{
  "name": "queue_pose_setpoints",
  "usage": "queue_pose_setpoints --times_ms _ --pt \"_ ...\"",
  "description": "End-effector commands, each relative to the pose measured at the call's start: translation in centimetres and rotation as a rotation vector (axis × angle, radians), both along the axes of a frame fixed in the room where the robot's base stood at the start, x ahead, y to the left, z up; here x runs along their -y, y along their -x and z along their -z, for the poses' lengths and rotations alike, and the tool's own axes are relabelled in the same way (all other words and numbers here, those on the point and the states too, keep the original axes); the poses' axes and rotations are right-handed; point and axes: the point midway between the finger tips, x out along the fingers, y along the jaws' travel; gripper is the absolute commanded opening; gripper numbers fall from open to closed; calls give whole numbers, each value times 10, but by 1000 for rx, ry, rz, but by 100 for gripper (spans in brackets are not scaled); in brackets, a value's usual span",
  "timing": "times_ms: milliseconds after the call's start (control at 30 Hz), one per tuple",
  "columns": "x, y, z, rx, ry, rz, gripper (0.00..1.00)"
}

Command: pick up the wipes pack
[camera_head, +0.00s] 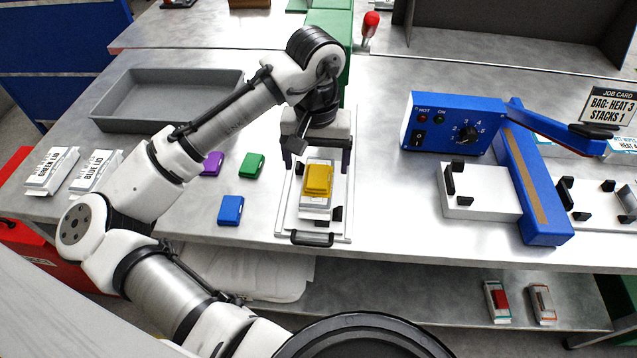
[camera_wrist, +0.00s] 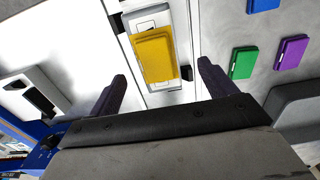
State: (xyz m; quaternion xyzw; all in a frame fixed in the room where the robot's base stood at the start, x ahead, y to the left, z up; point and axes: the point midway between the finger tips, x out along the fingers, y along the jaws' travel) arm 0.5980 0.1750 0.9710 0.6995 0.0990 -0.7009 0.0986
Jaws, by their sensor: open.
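A yellow pack (camera_head: 319,178) lies flat on top of a white and grey stack (camera_head: 315,205) in a pale slide fixture (camera_head: 285,215). No label on it can be read, so I cannot tell for sure that it is the wipes pack. It also shows in the wrist view (camera_wrist: 154,57). My gripper (camera_head: 317,160) is open and points down just behind and above the yellow pack, with nothing in it. In the wrist view its two fingers (camera_wrist: 162,80) are spread wider than the pack, which lies beyond their tips.
Green (camera_head: 252,165), blue (camera_head: 231,210) and purple (camera_head: 212,163) packs lie left of the fixture. A grey tray (camera_head: 165,127) and white lid packs (camera_head: 52,170) are farther left. A blue heat sealer (camera_head: 455,125) stands right. Red and white packs (camera_head: 497,302) lie on the lower shelf.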

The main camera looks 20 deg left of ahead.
Motion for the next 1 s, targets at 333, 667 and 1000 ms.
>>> queue_pose_setpoints --times_ms 333,667,1000 --pt "4 5 30 -1 0 0 84" --pt "5 5 60 2 0 0 84" --pt "5 5 60 2 0 0 60"
